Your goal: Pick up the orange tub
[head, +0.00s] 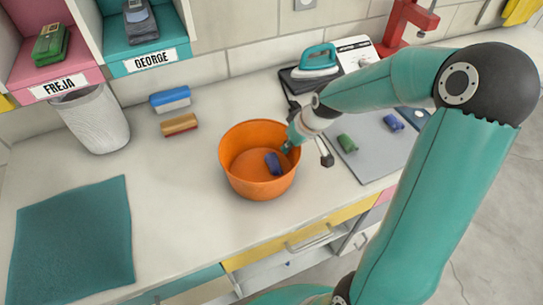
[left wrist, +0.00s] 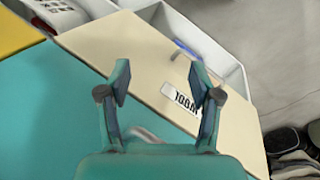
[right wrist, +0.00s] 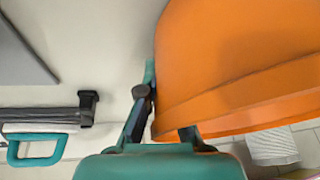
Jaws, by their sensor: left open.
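The orange tub (head: 240,185) is a round open bowl near the middle of the white counter in the head view. A small dark blue item (head: 273,163) lies inside it. My right gripper (head: 290,146) is at the tub's right rim. In the right wrist view the tub's wall (right wrist: 245,60) fills the right side; one finger lies along it, and the other is mostly hidden behind it. The jaws are narrow, shut on the wall. I cannot tell whether the tub is clear of the counter. My left gripper (left wrist: 160,85) is open and empty, seen only in the left wrist view.
A blue brush (head: 170,99) and a wooden brush (head: 179,125) lie behind left of the tub, near a white bin (head: 93,120). A teal mat (head: 70,240) lies front left. A grey board (head: 375,150) with small items and a teal iron (head: 316,62) are to the right.

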